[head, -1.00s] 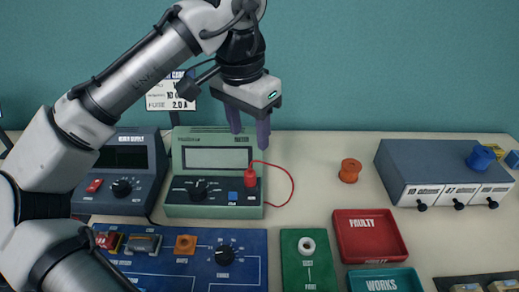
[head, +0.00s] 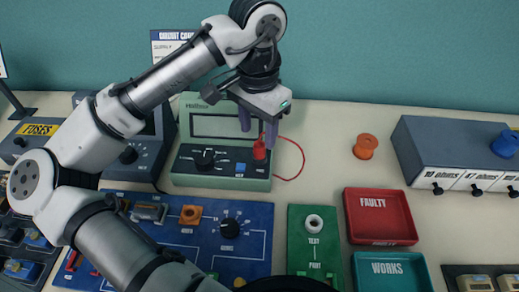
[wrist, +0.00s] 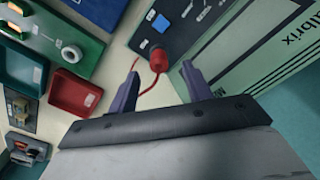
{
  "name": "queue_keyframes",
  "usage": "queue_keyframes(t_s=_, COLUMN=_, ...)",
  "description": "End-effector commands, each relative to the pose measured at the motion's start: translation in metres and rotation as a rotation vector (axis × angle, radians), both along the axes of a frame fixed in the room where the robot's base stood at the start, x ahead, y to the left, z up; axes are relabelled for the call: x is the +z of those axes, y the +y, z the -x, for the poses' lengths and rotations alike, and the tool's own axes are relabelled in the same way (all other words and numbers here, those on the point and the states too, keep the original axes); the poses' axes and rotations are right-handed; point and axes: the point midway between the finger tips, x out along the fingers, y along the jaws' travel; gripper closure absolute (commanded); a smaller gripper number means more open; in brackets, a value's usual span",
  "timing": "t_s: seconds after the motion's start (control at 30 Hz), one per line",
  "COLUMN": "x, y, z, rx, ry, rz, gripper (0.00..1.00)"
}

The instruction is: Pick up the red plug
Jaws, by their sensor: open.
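The red plug (head: 260,150) stands on the right part of the front panel of the green meter (head: 215,182), with a red lead looping off to its right. It also shows in the wrist view (wrist: 158,60), beyond and between my two finger tips. My gripper (head: 258,136) is open, with its purple fingers pointing down just above and behind the plug. In the wrist view my gripper (wrist: 160,82) has empty space between its fingers. I cannot tell whether a finger touches the plug.
A blue button (head: 240,168) sits left of the plug. An orange spool (head: 366,146) and a red FAULTY tray (head: 381,238) lie to the right. A blue panel (head: 258,232) and a green test board (head: 298,265) lie in front. Bare bench shows right of the meter.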

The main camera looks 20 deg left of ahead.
Motion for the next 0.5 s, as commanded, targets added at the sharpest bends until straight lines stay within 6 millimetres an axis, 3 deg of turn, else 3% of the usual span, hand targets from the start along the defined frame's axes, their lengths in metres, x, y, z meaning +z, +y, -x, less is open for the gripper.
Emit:
queue_keyframes(t_s=0.3, x=-0.042, y=-0.003, z=0.000, rx=0.000, ry=0.001, rz=0.000, gripper=0.51)
queue_keyframes(t_s=0.5, x=-0.046, y=-0.003, z=0.000, rx=-0.001, ry=0.000, rz=0.000, gripper=0.51)
